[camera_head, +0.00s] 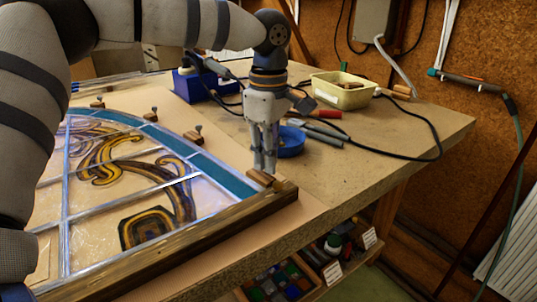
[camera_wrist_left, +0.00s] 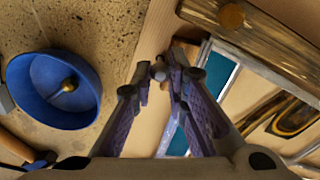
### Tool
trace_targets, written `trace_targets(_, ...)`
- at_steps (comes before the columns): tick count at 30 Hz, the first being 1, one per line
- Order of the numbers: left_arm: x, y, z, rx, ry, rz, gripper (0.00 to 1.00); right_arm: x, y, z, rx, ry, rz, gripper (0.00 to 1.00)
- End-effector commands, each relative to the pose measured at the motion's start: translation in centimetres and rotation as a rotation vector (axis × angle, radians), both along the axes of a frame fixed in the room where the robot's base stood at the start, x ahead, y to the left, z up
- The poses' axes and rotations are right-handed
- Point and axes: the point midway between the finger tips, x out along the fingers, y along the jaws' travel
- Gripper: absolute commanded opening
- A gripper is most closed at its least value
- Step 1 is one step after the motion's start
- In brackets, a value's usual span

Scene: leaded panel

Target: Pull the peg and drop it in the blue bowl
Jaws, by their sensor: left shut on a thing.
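My left gripper (camera_head: 264,168) points down at the near right corner of the leaded panel (camera_head: 215,180), just above a small wooden block (camera_head: 260,177). It is shut on a small peg, whose grey round head (camera_wrist_left: 159,72) shows between the fingertips (camera_wrist_left: 164,80) in the left wrist view. I cannot tell whether the peg is still seated. The blue bowl (camera_head: 291,146) stands on the bench to the right of the gripper. In the left wrist view the bowl (camera_wrist_left: 40,100) lies left of the fingers, with a small brass-coloured piece (camera_wrist_left: 69,85) inside. My right gripper is not in view.
More wooden blocks with pegs (camera_head: 193,136) stand along the panel's curved edge. A wooden bar (camera_head: 200,240) borders its near side. Hand tools (camera_head: 325,134), a black cable (camera_head: 400,157) and a pale green tub (camera_head: 342,92) lie beyond the bowl.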

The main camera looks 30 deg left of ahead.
Motion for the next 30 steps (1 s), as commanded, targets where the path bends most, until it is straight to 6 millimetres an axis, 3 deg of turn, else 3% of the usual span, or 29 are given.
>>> trace_targets(3, 0.0, 0.0, 0.0, 0.000, 0.000, 0.000, 0.00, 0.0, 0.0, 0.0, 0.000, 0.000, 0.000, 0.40)
trace_targets(30, 0.0, 0.0, 2.9, 0.000, -0.003, 0.000, 0.00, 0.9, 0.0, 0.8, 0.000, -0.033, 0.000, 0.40)
